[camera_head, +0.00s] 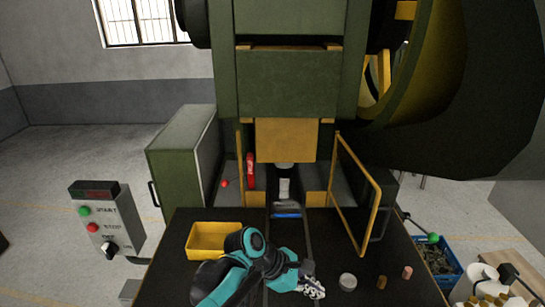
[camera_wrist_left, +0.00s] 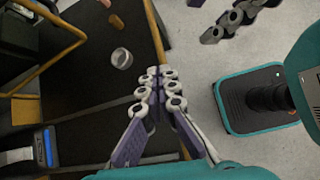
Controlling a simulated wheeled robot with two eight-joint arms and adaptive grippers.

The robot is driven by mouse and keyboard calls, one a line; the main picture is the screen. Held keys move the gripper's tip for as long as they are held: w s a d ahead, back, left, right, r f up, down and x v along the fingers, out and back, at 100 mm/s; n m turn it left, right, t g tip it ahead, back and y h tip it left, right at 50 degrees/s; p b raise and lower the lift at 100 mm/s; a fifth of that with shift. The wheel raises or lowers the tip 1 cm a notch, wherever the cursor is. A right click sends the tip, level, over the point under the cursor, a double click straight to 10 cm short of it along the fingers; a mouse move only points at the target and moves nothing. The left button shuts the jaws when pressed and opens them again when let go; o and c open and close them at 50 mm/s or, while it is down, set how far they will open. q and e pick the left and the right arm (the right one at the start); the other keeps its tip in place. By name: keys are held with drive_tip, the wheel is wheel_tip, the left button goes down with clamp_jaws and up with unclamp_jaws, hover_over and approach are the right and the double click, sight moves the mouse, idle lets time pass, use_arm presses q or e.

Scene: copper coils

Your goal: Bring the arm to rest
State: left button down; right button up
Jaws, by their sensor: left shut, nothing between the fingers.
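My left gripper (camera_head: 314,287) is low over the near part of the dark table (camera_head: 190,285) in the head view, its arm coming in from the bottom left. In the left wrist view the left gripper (camera_wrist_left: 160,82) has its fingers together with nothing between them, near the table's yellow edge. The grey linked fingers of what looks like my right gripper (camera_wrist_left: 238,18) show at the top of the wrist view, over the floor. Their opening is unclear.
A silver ring (camera_head: 347,281), brown cylinder (camera_head: 382,282) and pinkish cylinder (camera_head: 407,272) stand right of the gripper. A yellow bin (camera_head: 193,246) is left. The green press (camera_head: 290,85) and open yellow guard (camera_head: 375,222) stand behind. A blue crate (camera_head: 456,270) is at right.

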use_arm(q)
drive_tip(key=s+a+f+m+t+y+b, duration=0.2)
drive_tip(key=s+a+f+m+b, duration=0.1)
drive_tip(key=a, duration=0.6)
drive_tip(key=s+a+f+m+t+y+b, duration=0.2)
drive_tip(key=a+f+m+b, duration=0.4)
drive_tip(key=a, duration=0.4)
drive_tip(key=s+a+f+m+t+y+b, duration=0.2)
drive_tip(key=s+a+f+m+y+b, duration=0.1)
drive_tip(key=a+m, duration=0.4)
wheel_tip(320, 180, down, 3)
drive_tip(key=shift+s+a+r+y+b, duration=0.1)
drive_tip(key=shift+s+a+y+b, duration=0.2)
drive_tip(key=shift+a+y+b, duration=0.65)
